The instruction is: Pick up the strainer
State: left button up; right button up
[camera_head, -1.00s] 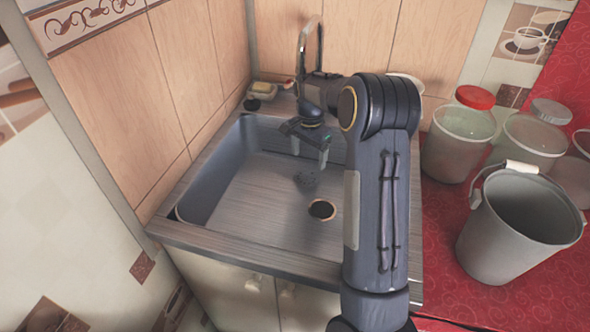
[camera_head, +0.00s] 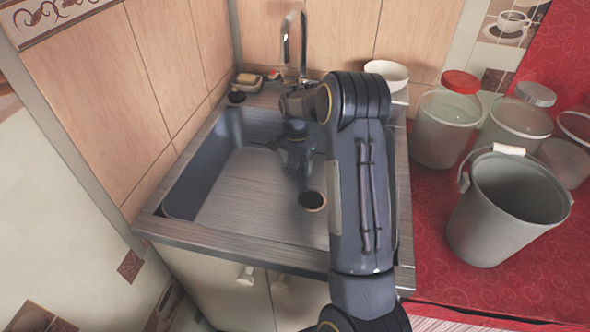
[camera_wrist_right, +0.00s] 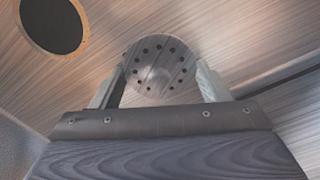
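The strainer (camera_wrist_right: 160,70) is a round metallic disc with a ring of small dark holes, lying on the sink floor in the right wrist view. My right gripper (camera_head: 298,168) is low inside the sink, and in the head view it hides the strainer. In the right wrist view the fingers of this gripper (camera_wrist_right: 161,82) are spread, one on each side of the strainer. I cannot tell whether they touch it. My left gripper is not in view.
The sink (camera_head: 180,185) has a dark drain hole (camera_head: 312,201) just in front of the gripper. A faucet (camera_head: 292,45) and a soap dish (camera_head: 247,82) stand behind. A white bowl (camera_head: 388,73), lidded jars (camera_head: 447,125) and a grey bucket (camera_head: 500,215) are at the right.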

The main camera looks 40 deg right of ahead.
aim_at(296, 163)
jog(key=c, duration=0.5)
jog(key=shift+r, duration=0.6)
notch_tip(296, 163, up, 3)
jog(key=shift+s+a+f, duration=0.1)
jog(key=shift+s+f, duration=0.05)
jog(key=shift+f, duration=0.05)
jog(key=s+a+r+p, duration=0.1)
jog(key=s+a+r, duration=0.6)
jog(key=s+r, duration=0.2)
jog(key=shift+s, duration=1.4)
